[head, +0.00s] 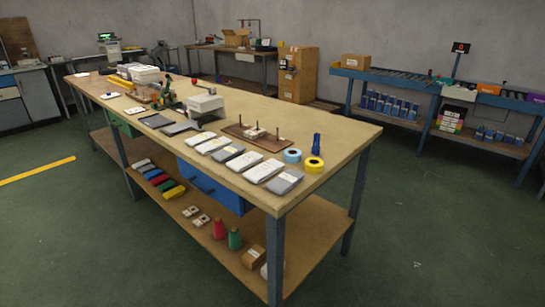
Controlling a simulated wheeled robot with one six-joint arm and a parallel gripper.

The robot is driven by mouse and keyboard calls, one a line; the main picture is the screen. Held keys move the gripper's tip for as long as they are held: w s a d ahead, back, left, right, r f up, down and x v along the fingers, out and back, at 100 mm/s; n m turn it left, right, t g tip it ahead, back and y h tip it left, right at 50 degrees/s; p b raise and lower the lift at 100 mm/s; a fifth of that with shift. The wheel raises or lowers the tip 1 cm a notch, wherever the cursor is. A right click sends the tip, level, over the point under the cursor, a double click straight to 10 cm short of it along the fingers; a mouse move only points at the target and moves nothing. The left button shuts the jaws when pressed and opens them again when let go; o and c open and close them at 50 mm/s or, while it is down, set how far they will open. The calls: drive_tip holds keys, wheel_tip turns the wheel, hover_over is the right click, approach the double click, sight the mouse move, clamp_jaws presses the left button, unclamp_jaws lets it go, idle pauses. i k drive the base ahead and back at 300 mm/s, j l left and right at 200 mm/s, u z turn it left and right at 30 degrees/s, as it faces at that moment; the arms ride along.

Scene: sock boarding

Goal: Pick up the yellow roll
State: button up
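The yellow roll (314,165) lies flat on the workbench (335,130), near its right end. My gripper does not show in the head view. Nothing covers the yellow roll.
Several flat grey and white packs (263,171) line the bench's front edge, left of the roll. A brown board with pegs (256,137) lies behind them. Bare bench top is right of the roll. Green floor (420,230) is open at the right.

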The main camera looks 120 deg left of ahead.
sight(312, 165)
drive_tip(key=u, duration=3.4)
